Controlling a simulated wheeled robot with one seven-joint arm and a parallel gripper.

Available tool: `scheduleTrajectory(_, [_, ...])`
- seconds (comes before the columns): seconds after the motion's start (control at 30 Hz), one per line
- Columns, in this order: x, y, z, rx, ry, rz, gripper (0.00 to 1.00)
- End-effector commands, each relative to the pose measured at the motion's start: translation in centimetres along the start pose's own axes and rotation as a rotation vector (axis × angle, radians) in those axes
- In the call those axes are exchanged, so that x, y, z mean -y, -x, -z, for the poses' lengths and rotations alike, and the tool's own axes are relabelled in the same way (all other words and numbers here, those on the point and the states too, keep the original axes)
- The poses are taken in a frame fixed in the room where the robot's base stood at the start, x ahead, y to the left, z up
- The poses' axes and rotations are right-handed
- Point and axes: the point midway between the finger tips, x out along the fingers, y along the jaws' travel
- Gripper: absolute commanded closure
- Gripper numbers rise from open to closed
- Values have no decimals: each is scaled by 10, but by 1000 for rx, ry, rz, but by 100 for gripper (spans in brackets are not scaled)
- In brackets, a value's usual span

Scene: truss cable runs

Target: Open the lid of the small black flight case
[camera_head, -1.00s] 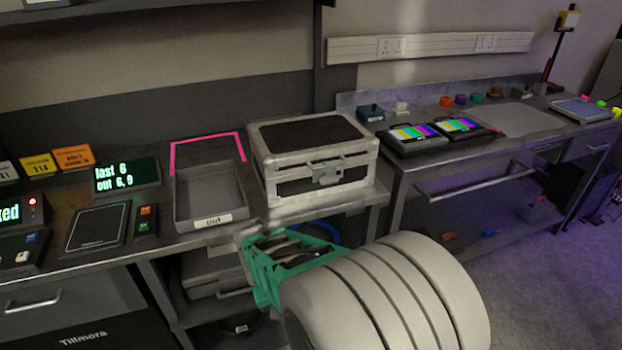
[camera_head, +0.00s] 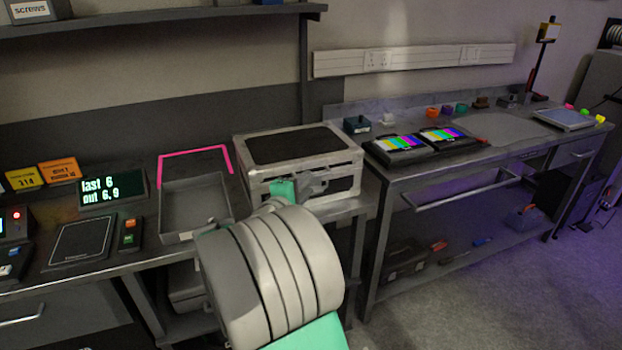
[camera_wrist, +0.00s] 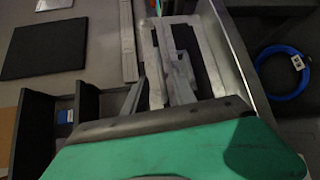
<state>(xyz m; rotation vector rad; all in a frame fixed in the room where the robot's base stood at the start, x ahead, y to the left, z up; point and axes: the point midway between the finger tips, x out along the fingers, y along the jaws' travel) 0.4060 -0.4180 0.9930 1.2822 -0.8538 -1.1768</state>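The small flight case (camera_head: 296,150) stands on the left bench in the head view, with a black top panel and silver edges. Its lid is down. My gripper (camera_head: 300,187) is at the case's front face, by the front latch (camera_head: 314,182), and covers part of that face. In the wrist view my gripper (camera_wrist: 165,85) reaches from its green body toward grey metal parts of the case (camera_wrist: 225,45). I cannot tell whether its fingers touch the latch or how far apart they are.
A grey open tray (camera_head: 195,205) stands just left of the case, with a pink outline (camera_head: 195,152) behind it. Two colour-bar screens (camera_head: 420,140) lie on the right bench. A blue cable coil (camera_wrist: 285,72) shows lower down in the wrist view.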

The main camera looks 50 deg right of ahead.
Motion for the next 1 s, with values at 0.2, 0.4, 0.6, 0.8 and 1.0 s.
scheduleTrajectory(0.2, [0, -42, -1, 2, -2, 2, 68])
scheduleTrajectory(0.4, [1, -54, 0, 0, -2, 2, 68])
scheduleTrajectory(0.6, [1, -54, 0, -1, -3, 2, 71])
scheduleTrajectory(0.8, [1, -53, 0, -1, -3, 3, 87])
scheduleTrajectory(1.0, [1, -53, 0, -1, -3, 2, 100])
